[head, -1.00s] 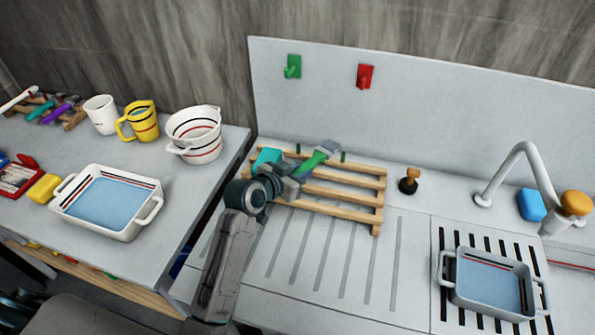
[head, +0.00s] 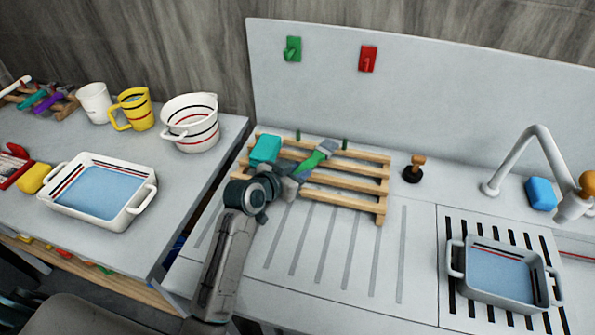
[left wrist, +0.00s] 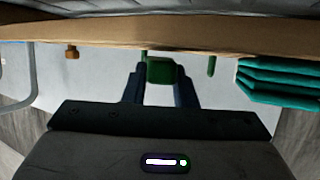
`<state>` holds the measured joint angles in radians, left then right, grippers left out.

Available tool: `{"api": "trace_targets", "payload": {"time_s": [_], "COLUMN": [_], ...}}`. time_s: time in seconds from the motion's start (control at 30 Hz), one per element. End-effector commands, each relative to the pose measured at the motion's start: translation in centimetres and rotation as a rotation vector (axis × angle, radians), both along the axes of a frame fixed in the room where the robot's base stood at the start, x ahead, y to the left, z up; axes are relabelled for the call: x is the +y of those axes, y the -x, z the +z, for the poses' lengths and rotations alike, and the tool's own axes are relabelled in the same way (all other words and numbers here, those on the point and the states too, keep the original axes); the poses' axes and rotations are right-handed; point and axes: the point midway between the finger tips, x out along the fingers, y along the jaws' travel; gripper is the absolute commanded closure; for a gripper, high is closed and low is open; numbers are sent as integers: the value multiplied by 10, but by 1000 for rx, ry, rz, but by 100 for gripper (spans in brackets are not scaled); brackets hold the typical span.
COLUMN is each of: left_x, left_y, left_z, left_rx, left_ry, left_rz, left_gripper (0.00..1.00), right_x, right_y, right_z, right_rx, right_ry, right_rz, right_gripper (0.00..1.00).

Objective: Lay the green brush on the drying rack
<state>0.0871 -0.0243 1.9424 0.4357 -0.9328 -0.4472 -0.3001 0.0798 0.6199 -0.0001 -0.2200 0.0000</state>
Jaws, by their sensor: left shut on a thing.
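The green brush (head: 313,160) is held by its handle in my left gripper (head: 297,173), which is shut on it. The brush points up and right, with its grey head over the back slats of the wooden drying rack (head: 384,190). The brush is at or just above the slats; I cannot tell whether it touches them. In the left wrist view the green handle (left wrist: 162,72) shows between the two dark fingers (left wrist: 161,90). My right gripper is not in view.
A sink tub (head: 502,275) and tap (head: 525,150) are farther right. A white tub (head: 192,135) stands on the left counter. The rack's right side is clear.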

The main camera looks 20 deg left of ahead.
Motion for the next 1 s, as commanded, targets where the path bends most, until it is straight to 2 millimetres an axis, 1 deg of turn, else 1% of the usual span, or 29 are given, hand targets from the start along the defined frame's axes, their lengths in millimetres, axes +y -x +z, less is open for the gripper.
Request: {"api": "trace_targets", "payload": {"time_s": [0.2,0.53,0.57,0.6,0.67,1.0], "left_x": [0,0,0,0,0,1], "left_y": [0,0,0,0,0,2], "left_z": [-5,-12,-11,-11,-11,-10], "left_rx": [0,1,0,0,0,0], "left_ry": [0,0,0,0,0,-1], "left_rz": [0,0,0,0,0,0], "left_gripper": [100,100,69,61,50,50], "right_x": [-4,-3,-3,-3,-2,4], "right_y": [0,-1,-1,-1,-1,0], "right_z": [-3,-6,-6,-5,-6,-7], "right_rx": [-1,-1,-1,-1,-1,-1], "right_ry": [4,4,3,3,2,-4], "right_rz": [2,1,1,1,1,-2], "right_gripper": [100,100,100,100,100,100]}}
